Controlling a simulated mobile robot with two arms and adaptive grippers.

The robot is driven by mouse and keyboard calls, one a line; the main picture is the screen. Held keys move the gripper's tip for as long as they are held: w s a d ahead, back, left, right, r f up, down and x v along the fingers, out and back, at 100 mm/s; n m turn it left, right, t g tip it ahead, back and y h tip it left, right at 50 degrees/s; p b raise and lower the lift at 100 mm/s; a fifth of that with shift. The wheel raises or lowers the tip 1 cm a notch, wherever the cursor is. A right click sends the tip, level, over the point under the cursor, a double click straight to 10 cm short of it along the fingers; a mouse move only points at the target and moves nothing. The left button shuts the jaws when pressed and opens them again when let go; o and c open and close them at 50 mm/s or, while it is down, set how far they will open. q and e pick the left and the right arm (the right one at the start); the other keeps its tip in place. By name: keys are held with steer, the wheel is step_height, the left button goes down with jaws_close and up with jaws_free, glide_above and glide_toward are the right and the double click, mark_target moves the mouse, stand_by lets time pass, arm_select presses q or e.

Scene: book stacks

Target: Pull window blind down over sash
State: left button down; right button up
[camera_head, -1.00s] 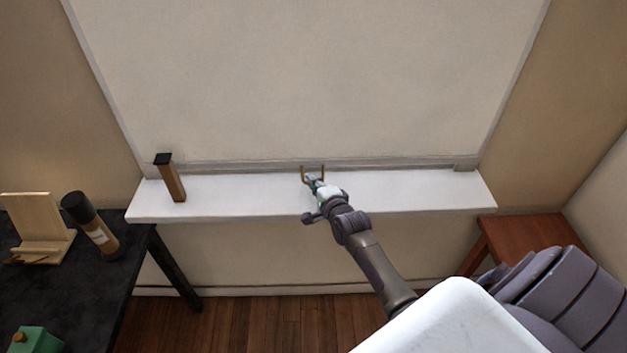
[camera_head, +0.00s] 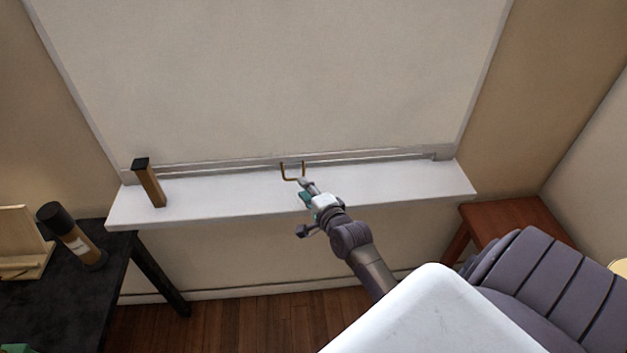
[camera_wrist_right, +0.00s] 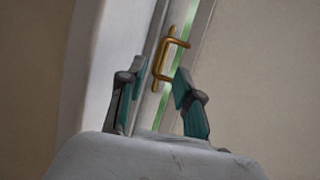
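The window blind (camera_head: 270,80) is a pale cream sheet that hangs down nearly to the white sill. A brass pull handle (camera_head: 291,177) sits at its bottom edge; it also shows in the right wrist view (camera_wrist_right: 172,58). My right gripper (camera_head: 304,190) is just in front of the handle, above the sill. In the right wrist view its two teal fingers (camera_wrist_right: 158,82) are spread apart, with the handle beyond the tips and nothing between them. A thin green strip shows beside the handle there. My left gripper is not in view.
The white sill (camera_head: 390,187) runs under the blind. A brown box-like block with a black top (camera_head: 150,184) stands at its left end. A dark table (camera_head: 60,300) with a bottle (camera_head: 72,236) is at left, a reddish wooden stool (camera_head: 515,222) at right.

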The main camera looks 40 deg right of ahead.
steer(key=v, duration=0.5)
steer(key=shift+s, duration=0.15)
steer(key=s+a+f+n+g+y, duration=0.1)
steer(key=s+a+f+n+g, duration=0.2)
steer(key=f, duration=0.6)
steer(key=s+a+f+n+g, duration=0.15)
steer(key=s+f+n, duration=0.25)
steer(key=f, duration=0.6)
steer(key=s+a+f+n+g+y, duration=0.1)
steer(key=s+a+f+n+g, duration=0.2)
steer(key=f, duration=0.6)
steer(key=s+a+f+n+g, duration=0.1)
steer(key=s+f+n, duration=0.3)
steer(key=s, duration=0.6)
steer(key=s+a+f+n+g, duration=0.2)
steer(key=s+f+n+g, duration=0.1)
steer(key=s+f, duration=0.5)
steer(key=s+a+f+n+g, duration=0.1)
steer(key=s+f+n+g, duration=0.2)
steer(key=s, duration=1)
step_height(320, 180, down, 3)
steer(key=n, duration=0.3)
steer(key=shift+a, duration=0.3)
steer(key=shift+s+r, duration=0.1)
steer(key=shift+s, duration=0.05)
